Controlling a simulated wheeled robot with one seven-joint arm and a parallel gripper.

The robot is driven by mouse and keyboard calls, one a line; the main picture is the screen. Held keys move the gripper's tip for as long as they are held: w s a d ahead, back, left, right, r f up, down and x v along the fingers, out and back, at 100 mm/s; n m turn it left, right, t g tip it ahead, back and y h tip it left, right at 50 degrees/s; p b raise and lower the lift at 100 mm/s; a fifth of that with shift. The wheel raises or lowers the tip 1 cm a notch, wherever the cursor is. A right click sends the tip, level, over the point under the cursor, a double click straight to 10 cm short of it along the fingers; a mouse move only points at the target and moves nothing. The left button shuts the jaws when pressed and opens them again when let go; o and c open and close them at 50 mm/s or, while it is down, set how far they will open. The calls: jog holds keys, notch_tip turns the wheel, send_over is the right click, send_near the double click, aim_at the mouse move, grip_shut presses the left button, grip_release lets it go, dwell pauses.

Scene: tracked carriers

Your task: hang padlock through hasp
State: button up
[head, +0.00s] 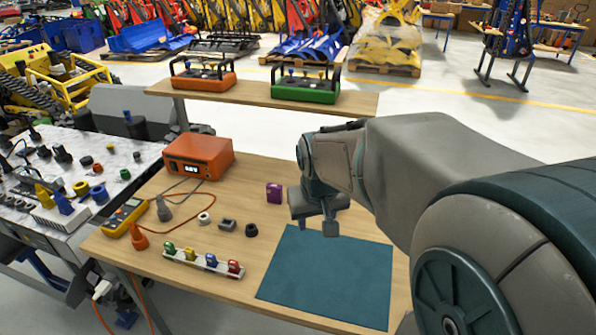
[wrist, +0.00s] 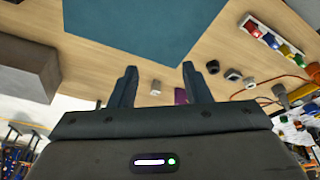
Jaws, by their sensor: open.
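Several small coloured padlock-like pieces, green, yellow, blue and red (head: 234,267), stand in a white rack (head: 200,268) at the front left of the wooden table; the rack also shows at the upper right of the wrist view (wrist: 262,36). I cannot make out a hasp for certain. A small purple block (head: 274,192) stands just left of my gripper, and shows partly hidden behind a finger in the wrist view (wrist: 180,96). My gripper (head: 318,226) is open and empty above the table, near the back left edge of the teal mat. Its two fingers stand apart in the wrist view (wrist: 159,68).
The teal mat (head: 325,280) is bare. An orange box (head: 198,157) with a display, a yellow meter (head: 124,218) and small dark and grey parts (head: 227,225) lie to the left. A raised shelf (head: 250,97) behind holds an orange and a green carrier (head: 305,88).

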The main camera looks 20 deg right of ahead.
jog(key=w+d+f+m+t+p, duration=0.1)
jog(key=w+d+f, duration=0.2)
jog(key=w+d, duration=0.5)
jog(key=w+d+f, duration=0.4)
jog(key=w+d, duration=0.1)
jog(key=w, duration=0.4)
jog(key=x, duration=0.7)
jog(key=shift+w+d, duration=0.15)
jog(key=shift+w, duration=0.2)
jog(key=shift+p+x, duration=0.75)
jog(key=shift+x, duration=2.4)
jog(key=shift+s, duration=0.15)
grip_shut()
